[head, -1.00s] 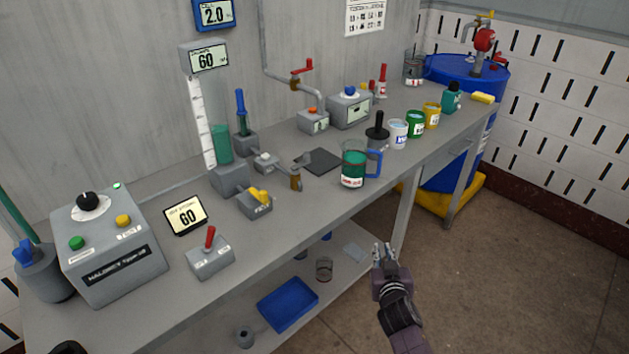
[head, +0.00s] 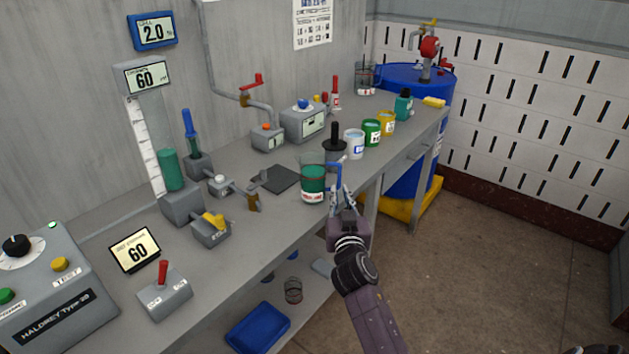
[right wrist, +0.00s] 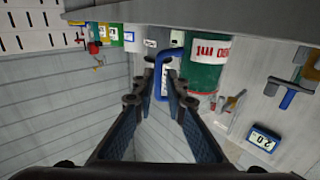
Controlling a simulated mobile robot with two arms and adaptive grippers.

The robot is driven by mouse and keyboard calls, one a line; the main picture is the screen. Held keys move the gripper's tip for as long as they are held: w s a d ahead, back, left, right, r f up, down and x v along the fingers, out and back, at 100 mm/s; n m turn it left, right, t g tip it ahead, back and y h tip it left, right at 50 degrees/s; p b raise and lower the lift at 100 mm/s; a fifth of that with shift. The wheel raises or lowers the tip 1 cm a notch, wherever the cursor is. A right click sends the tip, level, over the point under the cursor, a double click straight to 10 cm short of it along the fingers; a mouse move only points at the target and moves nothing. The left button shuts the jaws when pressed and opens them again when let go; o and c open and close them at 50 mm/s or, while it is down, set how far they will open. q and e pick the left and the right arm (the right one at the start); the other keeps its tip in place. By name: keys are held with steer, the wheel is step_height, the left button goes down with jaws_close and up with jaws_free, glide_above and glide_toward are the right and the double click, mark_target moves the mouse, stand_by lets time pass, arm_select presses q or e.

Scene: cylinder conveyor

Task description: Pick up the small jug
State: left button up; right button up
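The small jug (head: 313,184) is clear, holds green liquid, has a red-and-white label and a blue handle, and stands upright at the bench's front edge. In the right wrist view the jug (right wrist: 208,68) is right of centre, with its handle between or just beyond my fingertips. My right gripper (head: 341,191) is at the handle side of the jug, fingers apart. The fingers also show in the right wrist view (right wrist: 162,66); whether they touch the handle I cannot tell. My left gripper is not in view.
A black-handled tool (head: 335,150) stands close behind the jug. White, green and yellow cups (head: 371,133) line the bench to its right. A dark flat plate (head: 275,179) lies to its left. The bench (head: 232,248) has a lower shelf with a blue tray (head: 258,327).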

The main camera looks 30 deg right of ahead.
mark_target(339, 180)
steer(key=shift+w+d+r, duration=0.1)
steer(key=shift+w+d, duration=0.3)
steer(key=shift+w, duration=0.2)
steer(key=x, duration=0.3)
steer(key=shift+w+d+f+p, duration=0.15)
steer(key=shift+w+f+p, duration=0.05)
steer(key=shift+f+p, duration=0.1)
steer(key=shift+w+d, duration=0.2)
steer(key=shift+w, duration=0.2)
jaws_close()
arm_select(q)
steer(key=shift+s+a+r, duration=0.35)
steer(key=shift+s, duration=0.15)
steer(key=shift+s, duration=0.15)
arm_select(e)
steer(key=shift+r, duration=0.15)
steer(key=shift+r, duration=0.55)
arm_select(q)
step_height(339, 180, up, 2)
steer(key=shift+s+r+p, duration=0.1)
steer(key=shift+p, duration=1.05)
arm_select(e)
step_height(339, 180, up, 19)
